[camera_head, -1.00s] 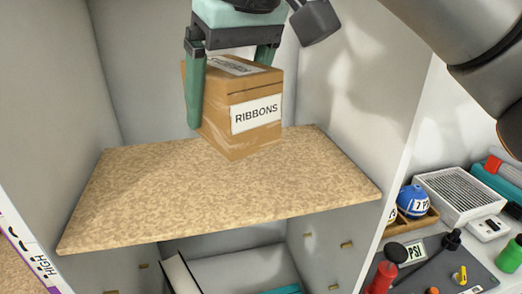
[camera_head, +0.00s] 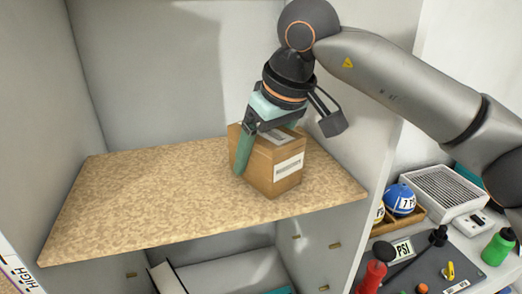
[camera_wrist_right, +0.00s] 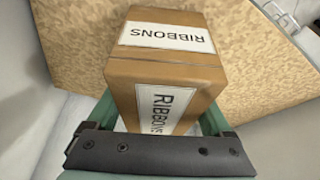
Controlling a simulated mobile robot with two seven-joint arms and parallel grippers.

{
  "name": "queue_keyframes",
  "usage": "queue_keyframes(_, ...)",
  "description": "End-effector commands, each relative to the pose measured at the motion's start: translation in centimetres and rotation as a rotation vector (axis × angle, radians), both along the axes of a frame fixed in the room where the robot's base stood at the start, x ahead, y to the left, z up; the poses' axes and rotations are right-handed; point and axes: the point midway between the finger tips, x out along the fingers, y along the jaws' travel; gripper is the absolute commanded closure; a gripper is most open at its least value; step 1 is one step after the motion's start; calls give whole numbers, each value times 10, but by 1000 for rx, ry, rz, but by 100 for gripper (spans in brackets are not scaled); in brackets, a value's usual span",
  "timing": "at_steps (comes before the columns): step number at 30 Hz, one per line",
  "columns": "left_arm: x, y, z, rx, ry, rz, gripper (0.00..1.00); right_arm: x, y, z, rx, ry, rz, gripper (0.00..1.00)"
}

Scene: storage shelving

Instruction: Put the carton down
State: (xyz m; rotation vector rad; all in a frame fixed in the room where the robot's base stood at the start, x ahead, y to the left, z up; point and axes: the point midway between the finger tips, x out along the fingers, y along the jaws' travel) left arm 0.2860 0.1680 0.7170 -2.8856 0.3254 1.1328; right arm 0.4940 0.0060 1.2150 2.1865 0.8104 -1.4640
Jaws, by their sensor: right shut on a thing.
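The brown carton (camera_head: 262,160) with white labels is at the right part of the speckled tan shelf board (camera_head: 130,195). It looks upright, with its base at or very near the board; I cannot tell if it touches. In the right wrist view the carton (camera_wrist_right: 190,76) shows its "RIBBONS" labels between the green fingers. My right gripper (camera_head: 268,150) comes from above and is shut on the carton, one green finger along its left side. The far finger is mostly hidden in the head view. My left gripper is not in view.
The board's left half is clear. Grey cabinet walls (camera_head: 345,110) stand behind and at both sides. A lower compartment holds a white binder-like thing (camera_head: 168,278). On the right, a bench carries a blue ball (camera_head: 399,199), a white vented box (camera_head: 445,190) and a green bottle (camera_head: 497,247).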

Motion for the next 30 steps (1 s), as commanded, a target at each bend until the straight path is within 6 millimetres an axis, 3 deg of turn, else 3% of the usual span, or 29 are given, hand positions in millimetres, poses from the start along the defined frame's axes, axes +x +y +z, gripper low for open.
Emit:
queue_keyframes(9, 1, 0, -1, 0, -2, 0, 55, 0, 0, -3, 1, -2, -1, 76)
queue_keyframes(10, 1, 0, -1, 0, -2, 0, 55, 0, 0, -2, 0, -1, -1, 13)
queue_keyframes(13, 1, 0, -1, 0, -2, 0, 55, 0, 0, -2, 0, -1, -1, 2)
queue_keyframes(23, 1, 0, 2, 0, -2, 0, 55, 0, 0, 3, 1, -2, -1, 0)
queue_keyframes(30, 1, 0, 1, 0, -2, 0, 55, -11, -10, 41, 2, -6, -4, 0)
